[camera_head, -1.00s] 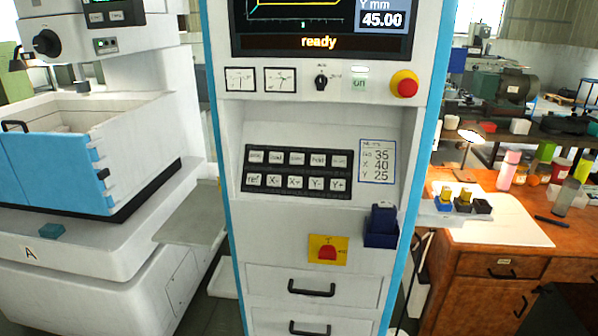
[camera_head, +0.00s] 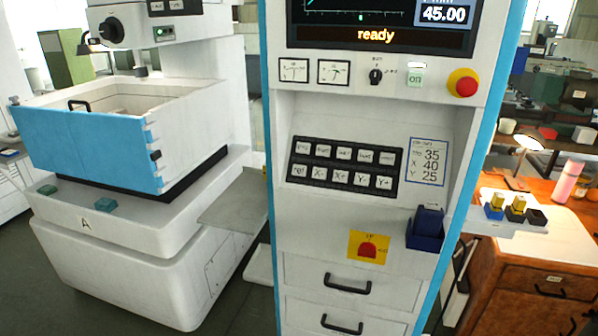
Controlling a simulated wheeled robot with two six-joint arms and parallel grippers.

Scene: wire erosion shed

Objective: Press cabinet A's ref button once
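The control cabinet (camera_head: 345,125) stands in the middle, white with blue edges, its screen (camera_head: 384,36) showing "ready". On its sloped recess is a black key panel (camera_head: 344,165) with two rows of pale keys. The ref button (camera_head: 299,170) is the leftmost key of the lower row, beside X-. Nothing covers it. The letter A (camera_head: 86,224) is on the white machine base to the left; I see no letter on the cabinet itself. Neither of my grippers is in view.
A red emergency knob (camera_head: 463,83), a rotary switch (camera_head: 376,76) and a red-on-yellow switch (camera_head: 368,249) are on the cabinet. A dark blue holder (camera_head: 426,229) juts out at its right. A wooden desk (camera_head: 520,285) stands at right. Floor shows at lower left.

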